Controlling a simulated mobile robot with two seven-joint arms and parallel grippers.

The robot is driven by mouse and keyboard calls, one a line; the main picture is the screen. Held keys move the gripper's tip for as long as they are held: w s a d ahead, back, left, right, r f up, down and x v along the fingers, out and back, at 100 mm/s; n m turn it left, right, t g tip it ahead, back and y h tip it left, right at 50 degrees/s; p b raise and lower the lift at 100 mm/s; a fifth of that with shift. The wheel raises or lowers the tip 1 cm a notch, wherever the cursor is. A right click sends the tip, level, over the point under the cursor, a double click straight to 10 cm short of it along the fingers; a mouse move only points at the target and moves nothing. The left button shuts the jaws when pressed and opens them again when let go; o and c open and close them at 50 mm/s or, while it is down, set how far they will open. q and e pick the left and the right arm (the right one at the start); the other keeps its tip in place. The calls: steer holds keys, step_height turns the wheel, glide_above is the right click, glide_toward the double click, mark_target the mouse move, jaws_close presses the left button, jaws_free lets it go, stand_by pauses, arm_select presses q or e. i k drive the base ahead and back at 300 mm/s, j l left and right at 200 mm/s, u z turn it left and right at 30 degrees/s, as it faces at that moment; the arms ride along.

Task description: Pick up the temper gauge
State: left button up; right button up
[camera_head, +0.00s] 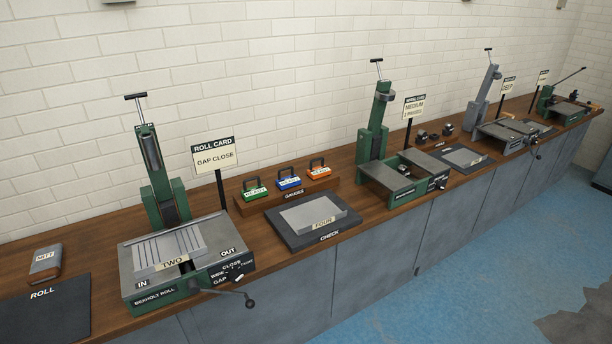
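Three small handled gauges stand in a row on a wooden block marked GAUGES (294,195): a green one (255,193), a blue one (289,183) and an orange one (319,172). Each has a dark handle on top and a pale label too small to read, so I cannot tell which is the temper gauge. The block sits at the back of the bench, near the wall. Neither of my grippers is in view.
A green roll machine (190,286) with a plate marked TWO and a front crank stands left of the gauges. A CHECK pad (349,226) holding a plate marked FOUR lies in front. Another green machine (376,140) stands to the right. A ROLL CARD sign (214,157) rises behind.

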mark_target(314, 173)
steer(key=i+l+u, duration=0.15)
steer(key=i+l, duration=0.95)
steer(key=i, duration=0.1)
